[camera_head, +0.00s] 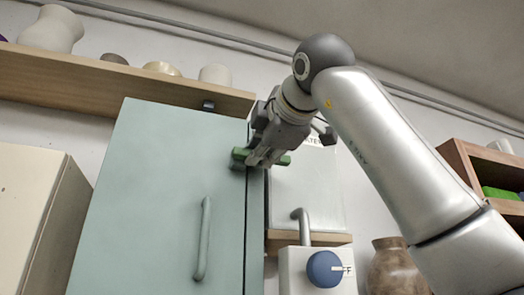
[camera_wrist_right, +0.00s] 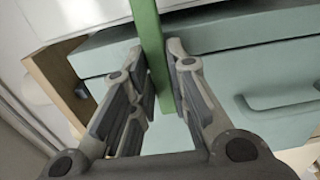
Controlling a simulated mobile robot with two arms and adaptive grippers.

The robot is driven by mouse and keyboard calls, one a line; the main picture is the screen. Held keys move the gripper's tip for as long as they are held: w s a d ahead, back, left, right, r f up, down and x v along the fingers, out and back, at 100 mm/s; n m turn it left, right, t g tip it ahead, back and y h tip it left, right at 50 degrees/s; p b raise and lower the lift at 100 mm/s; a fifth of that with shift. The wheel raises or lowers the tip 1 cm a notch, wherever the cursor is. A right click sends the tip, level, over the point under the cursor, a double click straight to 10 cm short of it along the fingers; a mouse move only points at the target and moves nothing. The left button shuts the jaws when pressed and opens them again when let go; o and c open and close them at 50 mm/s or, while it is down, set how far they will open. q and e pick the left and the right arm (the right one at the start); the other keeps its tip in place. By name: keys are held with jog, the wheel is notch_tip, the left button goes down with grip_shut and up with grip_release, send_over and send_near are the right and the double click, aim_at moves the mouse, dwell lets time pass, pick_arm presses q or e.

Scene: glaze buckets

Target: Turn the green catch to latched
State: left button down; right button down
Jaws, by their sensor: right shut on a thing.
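The green catch (camera_head: 239,154) is a bar near the upper right edge of the pale teal cabinet door (camera_head: 160,190). It lies roughly level in the head view, with an end showing on each side of my right gripper (camera_head: 262,157). In the right wrist view the catch (camera_wrist_right: 149,25) runs between the two fingers of the right gripper (camera_wrist_right: 160,58), which is shut on it. The fingers hide the catch's middle in the head view. My left gripper is in neither view.
A wooden shelf (camera_head: 110,82) with pots runs above. To the right are a box with a blue knob (camera_head: 324,269), a brown vase (camera_head: 391,268) and a wooden shelf unit (camera_head: 468,165). A cream cabinet (camera_head: 32,215) stands left.

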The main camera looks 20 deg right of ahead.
jog(key=c, duration=1.4)
grip_release()
jog(key=shift+s, duration=0.1)
jog(key=s, duration=1.2)
jog(key=shift+d, duration=0.2)
jog(key=shift+w+f, duration=0.1)
